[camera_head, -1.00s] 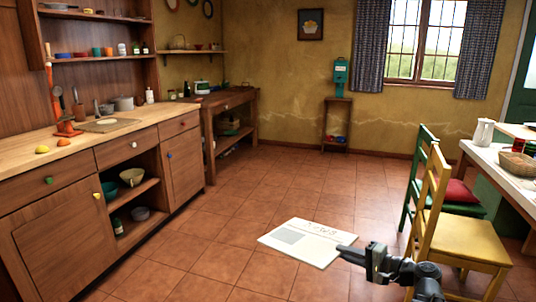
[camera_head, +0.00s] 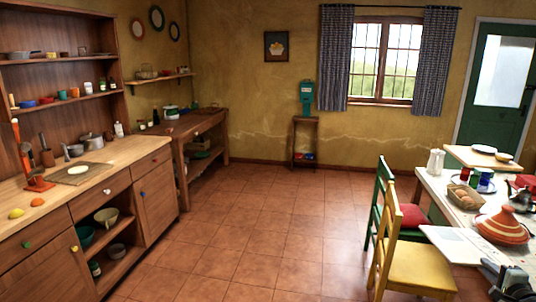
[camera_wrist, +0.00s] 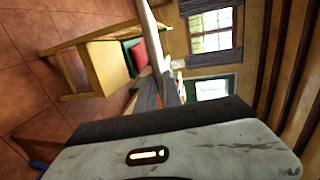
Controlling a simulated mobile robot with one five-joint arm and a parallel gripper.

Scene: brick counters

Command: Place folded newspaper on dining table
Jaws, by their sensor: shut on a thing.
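The folded newspaper (camera_head: 453,241) is a flat white sheet with grey print. In the head view it lies level at the near left part of the white-topped dining table (camera_head: 437,186), left of the tagine. I cannot tell whether it touches the tabletop or is held just above it. My gripper (camera_head: 490,268) is shut on the newspaper's near right edge, at the lower right of the head view. The wrist view shows mostly my gripper's housing, and the hold is not clear there.
A striped orange tagine (camera_head: 502,228) stands close beside the newspaper. A basket (camera_head: 465,197), cups and a white pitcher (camera_head: 435,163) are farther back. A yellow chair (camera_head: 417,267) and a green chair (camera_head: 380,205) stand along the table's left side. The floor at middle is clear.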

